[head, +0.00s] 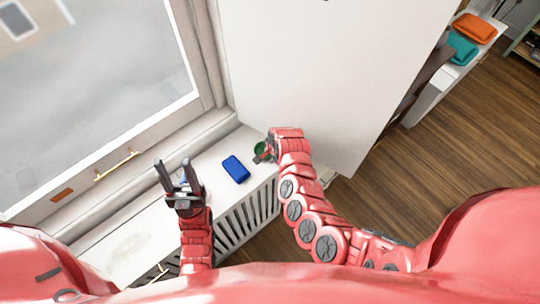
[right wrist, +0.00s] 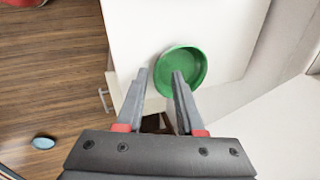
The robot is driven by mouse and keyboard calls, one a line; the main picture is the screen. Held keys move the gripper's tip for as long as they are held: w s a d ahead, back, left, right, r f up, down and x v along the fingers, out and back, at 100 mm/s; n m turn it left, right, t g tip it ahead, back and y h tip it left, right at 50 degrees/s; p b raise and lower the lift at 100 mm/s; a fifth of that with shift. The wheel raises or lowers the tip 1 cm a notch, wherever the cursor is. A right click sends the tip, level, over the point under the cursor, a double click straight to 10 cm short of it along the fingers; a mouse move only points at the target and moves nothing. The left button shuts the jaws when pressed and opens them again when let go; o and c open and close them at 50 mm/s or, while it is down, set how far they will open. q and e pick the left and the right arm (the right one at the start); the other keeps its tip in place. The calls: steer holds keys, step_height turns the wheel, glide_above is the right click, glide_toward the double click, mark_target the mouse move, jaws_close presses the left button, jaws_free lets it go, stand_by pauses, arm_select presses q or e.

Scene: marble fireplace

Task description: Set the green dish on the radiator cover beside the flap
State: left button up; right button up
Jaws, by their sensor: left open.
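The green dish (head: 263,149) is round and shallow, at the far end of the white radiator cover (head: 215,165) near the tall white panel; my right gripper partly hides it in the head view. In the right wrist view the dish (right wrist: 185,62) shows its inside, against a white surface; I cannot tell whether it touches it. My right gripper (right wrist: 161,74) has its fingers apart, one outside the dish's near rim and one over its inside. My left gripper (head: 175,172) is open and empty above the cover. I cannot make out a flap with certainty.
A blue block-like object (head: 236,169) lies on the cover between my grippers. A large white panel (head: 315,75) rises behind the dish. The window (head: 95,85) with a brass handle is at left. Orange and teal things (head: 474,28) lie on a white unit at upper right.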

steer(key=b+v, duration=0.2)
steer(key=v, duration=0.9)
steer(key=shift+b, duration=0.3)
steer(key=shift+f, duration=0.1)
